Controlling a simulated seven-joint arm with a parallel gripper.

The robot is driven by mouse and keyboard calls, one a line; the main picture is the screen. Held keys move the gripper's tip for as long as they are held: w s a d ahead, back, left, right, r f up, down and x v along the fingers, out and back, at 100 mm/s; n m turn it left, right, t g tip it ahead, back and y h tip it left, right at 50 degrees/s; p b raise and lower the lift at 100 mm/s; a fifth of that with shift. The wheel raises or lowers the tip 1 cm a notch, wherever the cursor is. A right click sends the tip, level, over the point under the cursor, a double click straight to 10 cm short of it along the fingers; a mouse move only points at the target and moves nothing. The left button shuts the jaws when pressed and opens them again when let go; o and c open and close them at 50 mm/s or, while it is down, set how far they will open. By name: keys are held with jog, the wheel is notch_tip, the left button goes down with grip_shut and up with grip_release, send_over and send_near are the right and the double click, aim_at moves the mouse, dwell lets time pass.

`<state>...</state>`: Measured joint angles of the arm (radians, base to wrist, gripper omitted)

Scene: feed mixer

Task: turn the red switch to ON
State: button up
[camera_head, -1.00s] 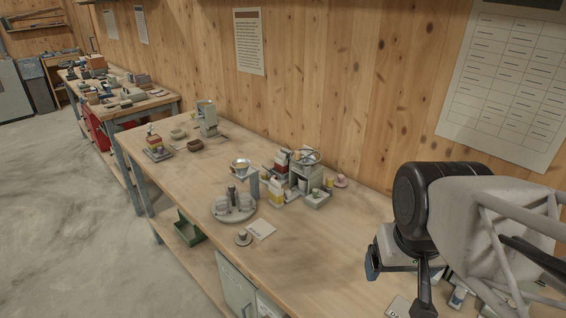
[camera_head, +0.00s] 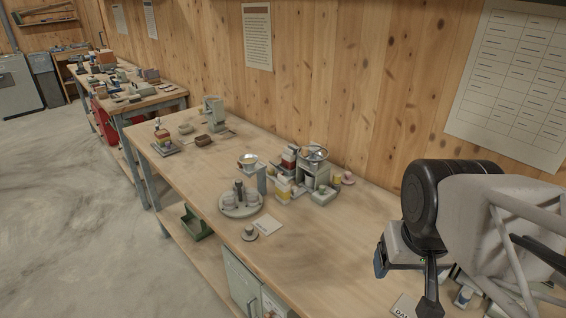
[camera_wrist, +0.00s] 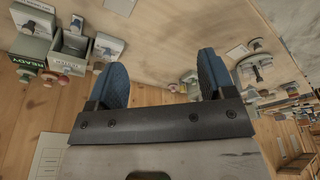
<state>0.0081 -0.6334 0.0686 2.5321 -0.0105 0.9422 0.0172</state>
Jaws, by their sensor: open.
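My gripper (camera_head: 404,282) is at the right of the head view, above the bench's near right part. In the wrist view its two blue-padded fingers (camera_wrist: 162,72) are spread apart with nothing between them. I cannot make out a red switch for certain. In the wrist view a small reddish knob-like thing (camera_wrist: 48,77) shows at the upper left, below a box with a READY label (camera_wrist: 27,62). It is well off to the side of the fingers. Its setting is too small to read. My arm hides part of the bench at the right of the head view.
A round tray (camera_head: 228,212) with jars, a small grey machine with a metal bowl (camera_head: 316,153) and a grey stand (camera_head: 213,113) stand on the wooden bench (camera_head: 310,248). A plank wall (camera_head: 340,70) rises behind. Bare bench lies left of my gripper.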

jog(key=shift+w+r, duration=0.1)
jog(key=shift+w, duration=0.1)
jog(key=c, duration=0.4)
jog(key=w+a+r+n+g, duration=0.1)
jog(key=w+a+r, duration=0.15)
jog(key=w, duration=0.65)
jog(key=w+a+r+n+g, duration=0.1)
jog(key=w+r+n, duration=0.15)
jog(key=w, duration=0.55)
jog(key=shift+c, duration=0.2)
jog(key=n+g+h, duration=0.3)
jog(key=n, duration=0.4)
send_over(280, 172)
jog(key=w+a, duration=0.2)
jog(key=a, duration=0.1)
notch_tip(280, 172, down, 20)
jog(key=shift+d, duration=0.1)
jog(key=shift+f, duration=0.2)
jog(key=shift+x, duration=3.75)
